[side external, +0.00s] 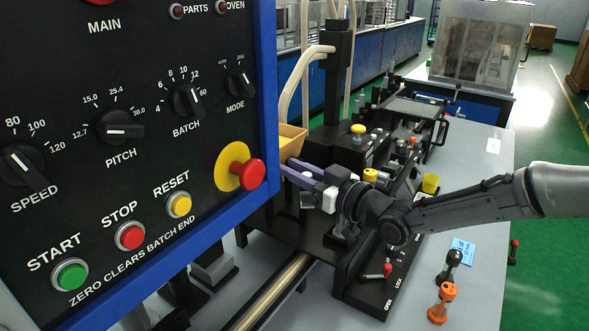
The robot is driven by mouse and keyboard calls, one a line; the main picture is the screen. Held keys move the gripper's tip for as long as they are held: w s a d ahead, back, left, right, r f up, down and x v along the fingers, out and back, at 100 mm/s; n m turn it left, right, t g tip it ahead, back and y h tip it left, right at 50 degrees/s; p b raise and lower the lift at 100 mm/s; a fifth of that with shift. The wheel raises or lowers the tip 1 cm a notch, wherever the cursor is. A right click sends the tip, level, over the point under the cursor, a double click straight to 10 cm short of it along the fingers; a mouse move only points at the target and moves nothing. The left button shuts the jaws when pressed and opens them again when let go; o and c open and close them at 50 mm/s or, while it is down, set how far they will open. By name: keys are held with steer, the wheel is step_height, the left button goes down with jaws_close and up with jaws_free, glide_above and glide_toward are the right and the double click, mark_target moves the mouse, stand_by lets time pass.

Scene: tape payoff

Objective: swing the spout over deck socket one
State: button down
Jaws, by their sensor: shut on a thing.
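My gripper (290,170) reaches in from the right, its purple fingers pointing left towards the edge of the control panel. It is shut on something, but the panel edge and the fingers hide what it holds. A tan, open-topped trough (292,140) shows just above the fingers, partly hidden by the panel. I cannot tell whether this is the spout or whether the fingers touch it. The dark machine deck (275,222) lies below the gripper. No socket marked one can be made out; my arm and the panel cover part of the deck.
The large control panel (130,130) fills the left, its red stop knob (252,173) close to my fingers. A black post (339,70) with cream hoses stands behind. A yellow cup (430,183) and an orange-based part (441,303) stand on the grey table at right.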

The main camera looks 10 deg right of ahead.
steer(key=shift+s+d+f+n+g+y, duration=0.1)
steer(key=shift+d+n+g+y, duration=0.2)
steer(key=shift+n+g+y, duration=0.6)
steer(key=shift+s+d+r+n+g+y, duration=0.15)
steer(key=shift+d+n+g+y, duration=0.1)
steer(key=shift+n+g+y, duration=0.6)
steer(key=shift+s+d+f+n+g+y, duration=0.15)
steer(key=shift+d+n+g+y, duration=0.15)
steer(key=shift+n+g+y, duration=0.6)
steer(key=shift+s+d+n+g+y, duration=0.1)
steer(key=shift+d+n+g+y, duration=0.15)
steer(key=shift+n+g+y, duration=0.6)
steer(key=shift+d+n+g, duration=0.2)
steer(key=shift+n+g, duration=0.2)
steer(key=shift+g, duration=1)
steer(key=c, duration=0.7)
jaws_free()
steer(key=shift+d, duration=0.1)
steer(key=v, duration=1.3)
steer(key=shift+d, duration=0.35)
